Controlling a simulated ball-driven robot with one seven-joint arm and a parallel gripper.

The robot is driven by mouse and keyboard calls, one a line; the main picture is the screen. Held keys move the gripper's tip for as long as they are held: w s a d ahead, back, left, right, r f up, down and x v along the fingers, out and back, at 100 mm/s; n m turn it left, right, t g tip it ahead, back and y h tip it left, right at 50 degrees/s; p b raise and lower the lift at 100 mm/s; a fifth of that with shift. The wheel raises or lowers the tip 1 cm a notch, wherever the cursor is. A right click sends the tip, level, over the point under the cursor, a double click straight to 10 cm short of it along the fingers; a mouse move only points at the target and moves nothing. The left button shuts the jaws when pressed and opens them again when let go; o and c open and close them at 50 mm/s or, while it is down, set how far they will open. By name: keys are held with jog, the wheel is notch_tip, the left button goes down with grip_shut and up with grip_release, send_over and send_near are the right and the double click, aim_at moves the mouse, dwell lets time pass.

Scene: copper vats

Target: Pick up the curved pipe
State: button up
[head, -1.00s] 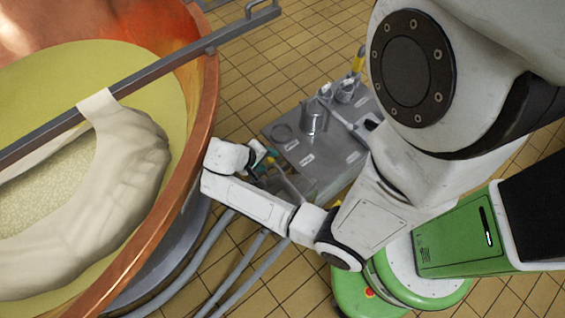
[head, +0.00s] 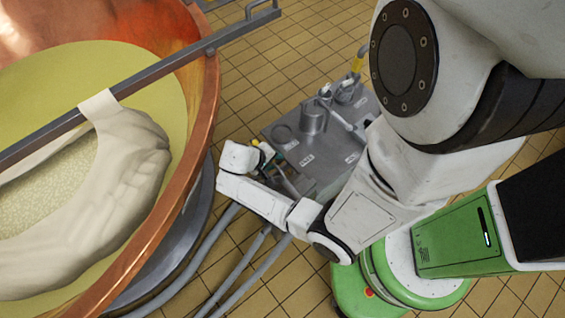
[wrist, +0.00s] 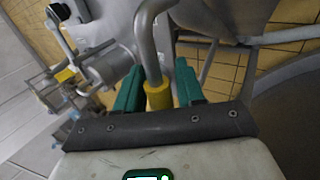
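The curved pipe (wrist: 143,45) is a grey bent tube with a yellow collar (wrist: 158,96), large at the middle top of the wrist view. My gripper (wrist: 160,80) has green fingers on either side of it and looks shut on it around the collar. The fingers hide part of the contact. In the head view my gripper (head: 264,154) is small, partly hidden behind my white wrist, beside the left edge of the grey table (head: 335,165). A yellow bit of the pipe (head: 256,143) shows there.
A large copper vat (head: 207,100) fills the left, with a grey bar (head: 150,75) across it and a pale cloth (head: 125,150) in it. Metal fittings (head: 313,117) stand on the table. Grey hoses (head: 240,275) lie on the tiled floor below my arm.

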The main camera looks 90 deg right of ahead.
grip_shut()
jog(key=shift+r, duration=0.1)
jog(key=shift+r, duration=0.1)
notch_tip(320, 180, up, 18)
jog(key=p, duration=0.1)
dwell(0.6)
